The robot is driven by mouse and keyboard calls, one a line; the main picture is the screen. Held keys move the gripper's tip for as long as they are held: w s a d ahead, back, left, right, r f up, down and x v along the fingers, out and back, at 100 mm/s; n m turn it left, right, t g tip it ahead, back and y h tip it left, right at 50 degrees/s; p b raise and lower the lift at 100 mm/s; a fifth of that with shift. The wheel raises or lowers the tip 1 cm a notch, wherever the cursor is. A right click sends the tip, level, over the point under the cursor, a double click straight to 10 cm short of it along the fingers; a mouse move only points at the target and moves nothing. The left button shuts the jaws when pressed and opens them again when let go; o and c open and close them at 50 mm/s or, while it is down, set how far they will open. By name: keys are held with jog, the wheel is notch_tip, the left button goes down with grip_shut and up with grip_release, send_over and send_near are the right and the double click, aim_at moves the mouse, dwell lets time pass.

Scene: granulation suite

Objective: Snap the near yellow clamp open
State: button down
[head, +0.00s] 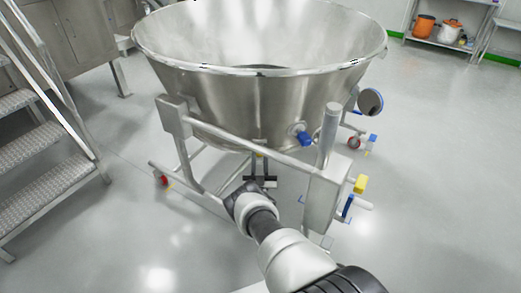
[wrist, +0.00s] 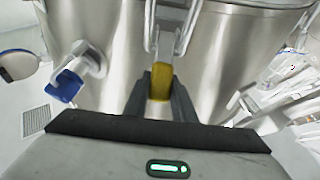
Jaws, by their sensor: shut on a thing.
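The near yellow clamp (wrist: 161,82) shows in the wrist view as a yellow handle hanging from a metal latch (wrist: 168,30) on the steel bowl's wall. My gripper (wrist: 160,88) is shut on the yellow handle, one dark finger on each side of it. In the head view my gripper (head: 259,180) is under the front of the large steel bowl (head: 240,90). The clamp cannot be made out there.
The bowl stands in a wheeled tubular frame (head: 245,146) with a thick post (head: 327,140) right of my arm. A blue-handled valve (head: 305,138) sticks out of the bowl. Metal stairs (head: 40,130) stand at left. The floor at front left is clear.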

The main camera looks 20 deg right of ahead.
jog(key=shift+s+f+t, duration=0.15)
jog(key=shift+f+t, duration=0.1)
jog(key=shift+t, duration=0.15)
dwell(0.4)
jog(key=c, duration=1.5)
grip_release()
